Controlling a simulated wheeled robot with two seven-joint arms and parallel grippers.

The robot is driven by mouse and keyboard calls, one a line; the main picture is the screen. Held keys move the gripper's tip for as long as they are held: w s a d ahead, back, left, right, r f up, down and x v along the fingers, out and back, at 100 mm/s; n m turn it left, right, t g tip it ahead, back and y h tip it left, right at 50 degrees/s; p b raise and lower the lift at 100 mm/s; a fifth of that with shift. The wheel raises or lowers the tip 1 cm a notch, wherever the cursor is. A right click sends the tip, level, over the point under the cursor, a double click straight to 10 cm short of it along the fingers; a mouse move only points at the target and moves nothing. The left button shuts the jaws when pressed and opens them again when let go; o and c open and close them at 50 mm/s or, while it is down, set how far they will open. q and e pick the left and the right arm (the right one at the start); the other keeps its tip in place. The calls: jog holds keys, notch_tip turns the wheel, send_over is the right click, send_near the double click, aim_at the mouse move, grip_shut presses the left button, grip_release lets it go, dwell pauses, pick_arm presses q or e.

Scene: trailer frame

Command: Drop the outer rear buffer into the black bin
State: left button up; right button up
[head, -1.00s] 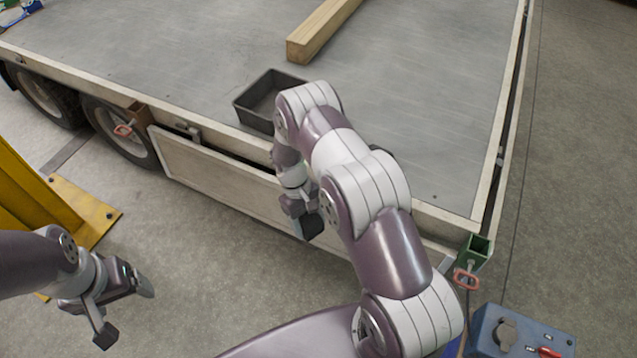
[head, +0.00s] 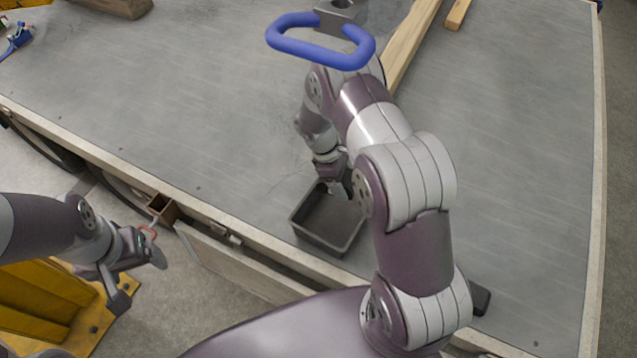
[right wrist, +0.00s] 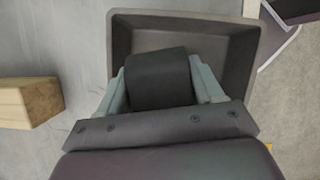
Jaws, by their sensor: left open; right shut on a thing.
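The black bin (head: 333,243) is a small open dark tray on the grey trailer deck near its side edge. It also shows in the right wrist view (right wrist: 245,50). My right gripper (head: 340,190) is over the bin's far part, pointing down. In the right wrist view it is shut on a dark block, the buffer (right wrist: 158,80), which shows between the two fingers against the bin's interior. In the head view the buffer is mostly hidden by my arm and gripper. My left gripper (head: 141,284) is open and empty, off the trailer's side at the lower left.
Wooden beams (head: 412,45) lie on the deck at the back. A blue ring-shaped handle (head: 320,58) on a grey block shows at the top. A yellow stand (head: 40,305) is on the floor at lower left. Much of the deck on the right is clear.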

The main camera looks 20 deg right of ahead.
jog(key=shift+w+f, duration=0.2)
jog(key=shift+w, duration=0.05)
jog(key=s+f+b, duration=0.2)
jog(key=b, duration=0.1)
jog(key=shift+s+f, duration=0.1)
jog(key=shift+s, duration=0.15)
jog(key=f+b, duration=0.1)
jog(key=w+f+b, duration=0.1)
jog(key=f, duration=0.1)
jog(key=shift+w, duration=0.15)
jog(key=shift+s+r, duration=0.25)
jog(key=o, duration=1)
jog(key=shift+s, duration=0.1)
jog(key=o, duration=0.3)
jog(key=v, duration=0.7)
jog(key=shift+w+b, duration=0.2)
jog(key=shift+b, duration=0.2)
jog(key=p+v, duration=0.3)
jog(key=v, duration=0.2)
jog(key=shift+r, duration=0.35)
pick_arm(q)
jog(key=shift+s+f, duration=0.8)
jog(key=shift+f, duration=0.2)
pick_arm(e)
jog(key=shift+a, duration=0.1)
pick_arm(q)
jog(key=shift+f, duration=0.1)
pick_arm(e)
jog(key=shift+f, duration=0.1)
